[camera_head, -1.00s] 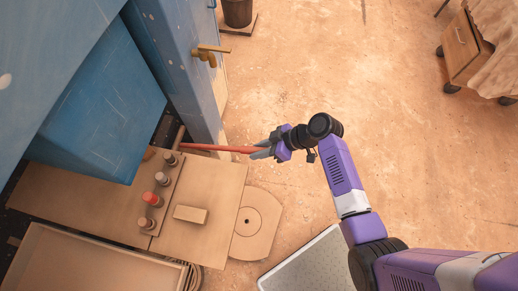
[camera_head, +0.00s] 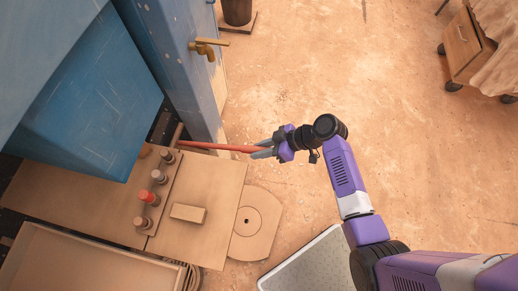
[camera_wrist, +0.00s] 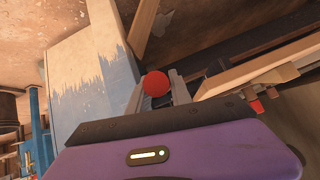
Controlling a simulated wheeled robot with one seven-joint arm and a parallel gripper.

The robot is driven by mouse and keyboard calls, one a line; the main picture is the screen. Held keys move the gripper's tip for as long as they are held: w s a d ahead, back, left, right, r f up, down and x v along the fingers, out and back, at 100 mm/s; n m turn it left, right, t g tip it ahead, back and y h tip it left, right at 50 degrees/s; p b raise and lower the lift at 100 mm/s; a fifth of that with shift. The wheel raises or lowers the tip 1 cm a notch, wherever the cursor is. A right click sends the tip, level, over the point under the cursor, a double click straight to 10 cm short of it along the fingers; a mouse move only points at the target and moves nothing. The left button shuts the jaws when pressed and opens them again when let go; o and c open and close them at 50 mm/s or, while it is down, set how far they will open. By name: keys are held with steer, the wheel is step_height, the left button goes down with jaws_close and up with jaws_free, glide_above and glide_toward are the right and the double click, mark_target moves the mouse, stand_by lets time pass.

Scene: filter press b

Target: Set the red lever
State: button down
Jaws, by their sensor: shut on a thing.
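The red lever (camera_head: 215,147) is a long thin red bar. In the head view it sticks out to the right from beside the blue cabinet's corner, nearly level in the picture. My gripper (camera_head: 264,149) is at its right-hand end, with its fingers shut on the lever. In the wrist view the lever's round red end (camera_wrist: 156,84) shows between the grey fingers of my gripper (camera_wrist: 163,92). The fingers hide part of the lever near its end.
A blue cabinet (camera_head: 180,60) with a brass tap (camera_head: 207,46) stands behind the lever. Below it is a tan panel (camera_head: 215,185) with several knobs, one with a red top (camera_head: 149,197), and a small block (camera_head: 188,213). Open floor (camera_head: 330,80) lies to the right.

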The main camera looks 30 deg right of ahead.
step_height(320, 180, down, 16)
steer(key=t+y+b, duration=0.3)
steer(key=b, duration=2)
steer(key=shift+t+y, duration=0.4)
steer(key=shift+f, duration=0.25)
steer(key=c, duration=1.4)
jaws_free()
steer(key=shift+o, duration=1.2)
steer(key=shift+r, duration=0.1)
steer(key=v, duration=0.7)
steer(key=shift+s+d, duration=0.2)
steer(key=shift+d, duration=0.1)
